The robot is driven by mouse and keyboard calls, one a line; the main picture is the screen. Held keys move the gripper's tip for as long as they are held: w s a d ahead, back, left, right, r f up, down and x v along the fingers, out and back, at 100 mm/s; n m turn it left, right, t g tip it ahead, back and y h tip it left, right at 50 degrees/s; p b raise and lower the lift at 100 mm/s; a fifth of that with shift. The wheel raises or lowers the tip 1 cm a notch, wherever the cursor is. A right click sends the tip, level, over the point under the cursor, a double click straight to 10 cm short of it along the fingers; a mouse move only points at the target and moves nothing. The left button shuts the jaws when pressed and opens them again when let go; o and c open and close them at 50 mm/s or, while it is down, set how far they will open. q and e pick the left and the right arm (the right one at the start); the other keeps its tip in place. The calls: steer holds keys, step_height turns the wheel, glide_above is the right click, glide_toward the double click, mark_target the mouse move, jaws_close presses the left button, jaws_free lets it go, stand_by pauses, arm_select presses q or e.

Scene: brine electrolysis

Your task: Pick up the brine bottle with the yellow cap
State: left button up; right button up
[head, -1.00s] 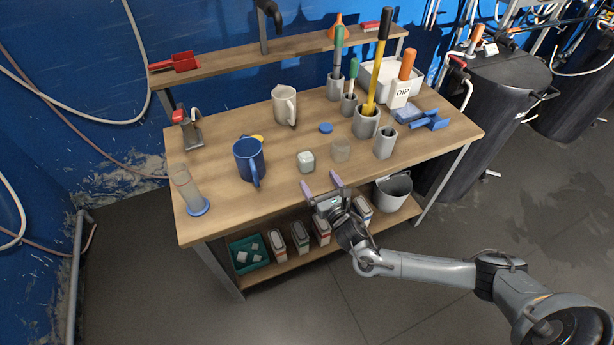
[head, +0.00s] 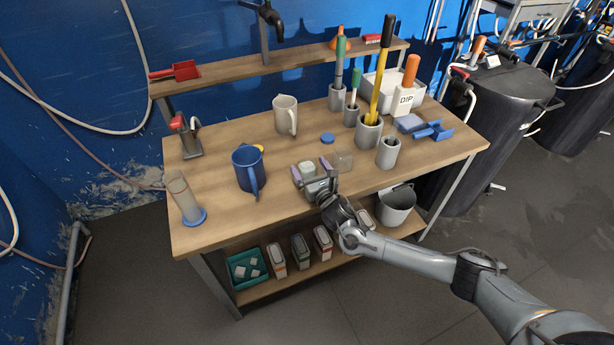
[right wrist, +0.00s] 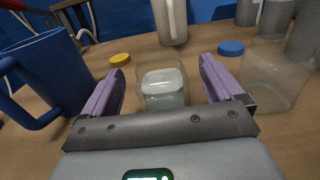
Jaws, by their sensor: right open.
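A small clear jar with pale contents (head: 308,168) stands upright near the table's front edge. It also shows in the right wrist view (right wrist: 164,88). My right gripper (head: 313,175) is open, with its purple fingers on either side of this jar; I cannot tell whether they touch it. A yellow cap (right wrist: 120,59) lies on the table behind the jar, to the left, partly hidden by the blue mug in the head view (head: 259,148). No bottle wears it. A blue cap (head: 327,138) lies farther back. My left gripper is not in view.
A clear, empty-looking jar (right wrist: 275,75) stands close right of my right gripper. The blue mug (head: 247,168) stands to the left. Behind are a white jug (head: 286,115) and grey cylinders holding tools (head: 369,132).

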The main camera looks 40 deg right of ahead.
steer(key=shift+x, duration=1.1)
steer(key=shift+c, duration=0.4)
steer(key=c, duration=1.1)
steer(key=shift+r, duration=0.1)
steer(key=shift+c, duration=0.2)
